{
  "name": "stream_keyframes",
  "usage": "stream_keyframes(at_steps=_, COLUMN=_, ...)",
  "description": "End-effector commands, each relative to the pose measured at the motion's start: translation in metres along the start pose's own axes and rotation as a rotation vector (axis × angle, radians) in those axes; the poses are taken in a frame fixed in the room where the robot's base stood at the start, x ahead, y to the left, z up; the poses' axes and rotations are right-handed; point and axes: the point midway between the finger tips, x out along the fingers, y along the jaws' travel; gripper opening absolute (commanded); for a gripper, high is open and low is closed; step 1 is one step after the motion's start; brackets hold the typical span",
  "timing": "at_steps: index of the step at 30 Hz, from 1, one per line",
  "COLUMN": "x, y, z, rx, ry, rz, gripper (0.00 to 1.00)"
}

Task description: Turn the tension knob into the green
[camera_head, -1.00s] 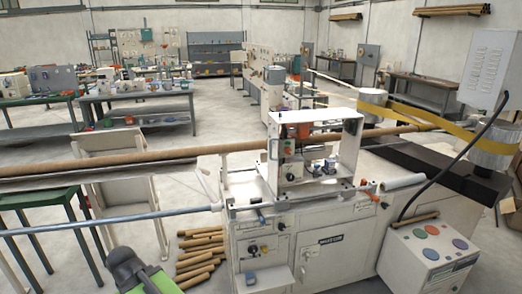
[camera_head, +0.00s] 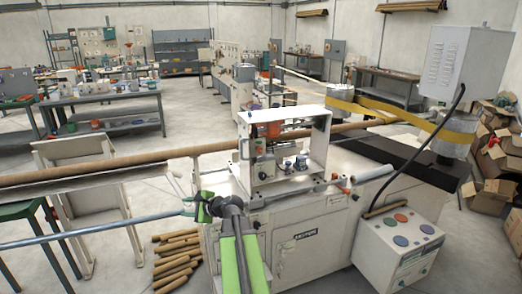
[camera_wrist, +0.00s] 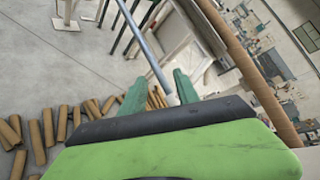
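My gripper (camera_wrist: 160,90) shows two green fingers standing apart in the wrist view. The end of a blue-grey bar (camera_wrist: 148,50) appears between them; I cannot tell how far beyond them it lies. In the head view my gripper (camera_head: 197,204) is at the front left of the white winder (camera_head: 315,240), close to the bar's right end (camera_head: 184,212). My dark and green arm covers part of the winder's front panel. A small control (camera_head: 257,225) shows just right of the arm. I cannot make out which control is the tension knob, nor a green zone.
Cardboard tubes (camera_head: 176,262) lie on the floor left of the winder. A long brown tube (camera_head: 100,165) runs into it from the left. A control box (camera_head: 400,245) with coloured buttons stands at the right. Open floor lies behind, between the workbenches.

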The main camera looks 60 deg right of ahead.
Motion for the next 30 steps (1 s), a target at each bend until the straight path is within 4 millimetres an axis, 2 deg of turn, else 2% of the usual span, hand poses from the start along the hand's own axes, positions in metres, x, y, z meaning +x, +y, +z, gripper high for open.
stream_keyframes(at_steps=1, x=-0.037, y=-0.046, z=-0.046, rx=0.177, ry=0.03, rz=-0.143, gripper=0.37)
stream_keyframes(at_steps=2, x=-0.06, y=-0.069, z=-0.07, rx=0.283, ry=0.037, rz=-0.228, gripper=0.37)
stream_keyframes(at_steps=3, x=-0.091, y=-0.095, z=-0.1, rx=0.41, ry=0.039, rz=-0.334, gripper=0.37)
stream_keyframes(at_steps=4, x=-0.113, y=-0.112, z=-0.119, rx=0.495, ry=0.037, rz=-0.406, gripper=0.37)
stream_keyframes(at_steps=6, x=-0.163, y=-0.14, z=-0.16, rx=0.66, ry=0.024, rz=-0.553, gripper=0.37)
stream_keyframes(at_steps=9, x=-0.215, y=-0.162, z=-0.197, rx=0.816, ry=-0.002, rz=-0.697, gripper=0.37)
stream_keyframes(at_steps=12, x=-0.242, y=-0.171, z=-0.215, rx=0.893, ry=-0.021, rz=-0.77, gripper=0.37)
stream_keyframes(at_steps=15, x=-0.249, y=-0.173, z=-0.22, rx=0.915, ry=-0.028, rz=-0.789, gripper=0.37)
stream_keyframes(at_steps=20, x=-0.241, y=-0.179, z=-0.223, rx=0.913, ry=-0.028, rz=-0.787, gripper=0.37)
stream_keyframes(at_steps=30, x=-0.182, y=-0.229, z=-0.247, rx=0.91, ry=-0.028, rz=-0.784, gripper=0.37)
